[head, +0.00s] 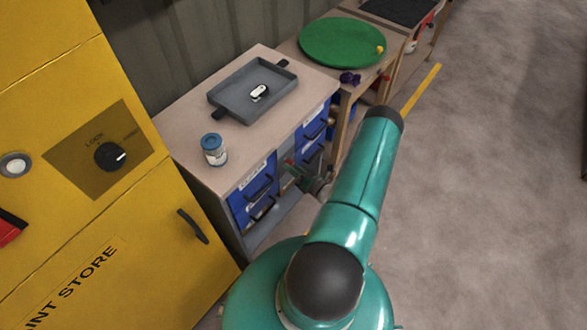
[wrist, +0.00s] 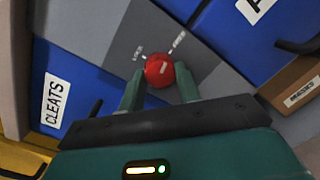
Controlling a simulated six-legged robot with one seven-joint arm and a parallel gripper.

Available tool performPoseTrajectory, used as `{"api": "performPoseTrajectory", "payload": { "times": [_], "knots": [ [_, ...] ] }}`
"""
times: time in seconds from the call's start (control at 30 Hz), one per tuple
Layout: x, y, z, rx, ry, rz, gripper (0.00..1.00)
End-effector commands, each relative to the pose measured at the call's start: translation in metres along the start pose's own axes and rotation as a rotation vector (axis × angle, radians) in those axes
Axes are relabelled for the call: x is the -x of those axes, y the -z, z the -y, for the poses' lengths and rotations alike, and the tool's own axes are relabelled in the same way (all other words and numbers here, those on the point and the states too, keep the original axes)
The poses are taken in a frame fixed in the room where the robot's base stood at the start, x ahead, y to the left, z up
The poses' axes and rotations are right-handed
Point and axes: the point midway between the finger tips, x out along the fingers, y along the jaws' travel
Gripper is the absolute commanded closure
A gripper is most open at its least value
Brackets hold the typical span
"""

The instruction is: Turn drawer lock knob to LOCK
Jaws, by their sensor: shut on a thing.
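The red drawer lock knob (wrist: 158,69) sits on a grey panel (wrist: 100,27) between blue drawer fronts in the wrist view. A short white mark shows on its face; I cannot tell for sure which label it points at. The LOCK label (wrist: 137,53) is up and left of the knob, and a second, blurred label (wrist: 178,41) is up and right. My gripper (wrist: 160,82) is shut on the knob, one finger on each side. In the head view my gripper (head: 307,180) is at the drawer front, partly hidden by my arm.
A blue drawer (wrist: 62,85) reads CLEATS. The bench top (head: 180,112) holds a grey tray (head: 222,98) and a blue-lidded jar (head: 214,150). A yellow cabinet (head: 60,220) at left has its own black LOCK knob (head: 110,156). The floor (head: 480,180) at right is clear.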

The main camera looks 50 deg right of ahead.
Motion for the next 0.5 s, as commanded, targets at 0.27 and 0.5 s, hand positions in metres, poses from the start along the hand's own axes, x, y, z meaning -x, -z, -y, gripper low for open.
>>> {"api": "performPoseTrajectory", "payload": {
  "times": [0.27, 0.5],
  "knots": [
    [0.0009, 0.0007, 0.0015, 0.252, -0.015, 0.013, 0.90],
    [0.0009, 0.0004, 0.0026, 0.479, -0.030, 0.023, 0.90]
  ]
}}
